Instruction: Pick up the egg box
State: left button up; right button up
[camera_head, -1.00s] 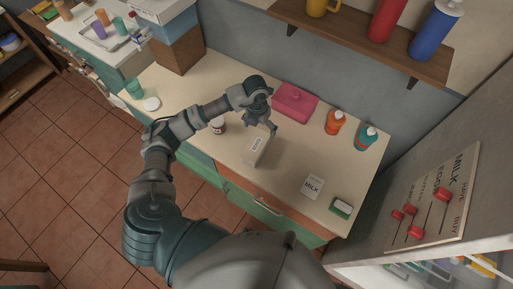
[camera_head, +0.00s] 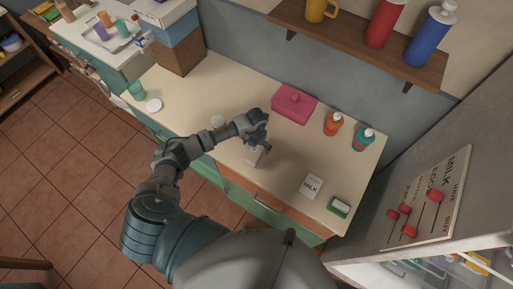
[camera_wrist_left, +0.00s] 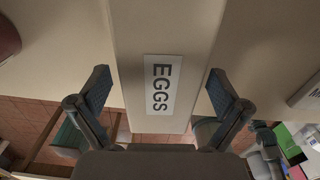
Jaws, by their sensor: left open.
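The egg box (camera_head: 252,158) is a pale upright box on the counter, mostly hidden under my left gripper (camera_head: 258,143) in the head view. In the left wrist view the egg box (camera_wrist_left: 165,35) fills the middle and carries a white label reading EGGS. My left gripper (camera_wrist_left: 158,82) is open, with one finger on each side of the box. A narrow gap shows beside each finger, and I see no clear contact.
A milk carton (camera_head: 313,187) and a green-and-white sponge (camera_head: 340,206) are to the right. A pink box (camera_head: 294,104), an orange bottle (camera_head: 333,123) and a teal bottle (camera_head: 363,139) stand behind.

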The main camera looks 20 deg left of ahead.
pick_arm(q)
notch_tip(320, 180, down, 2)
jog(key=shift+f, duration=0.1)
jog(key=c, duration=1.6)
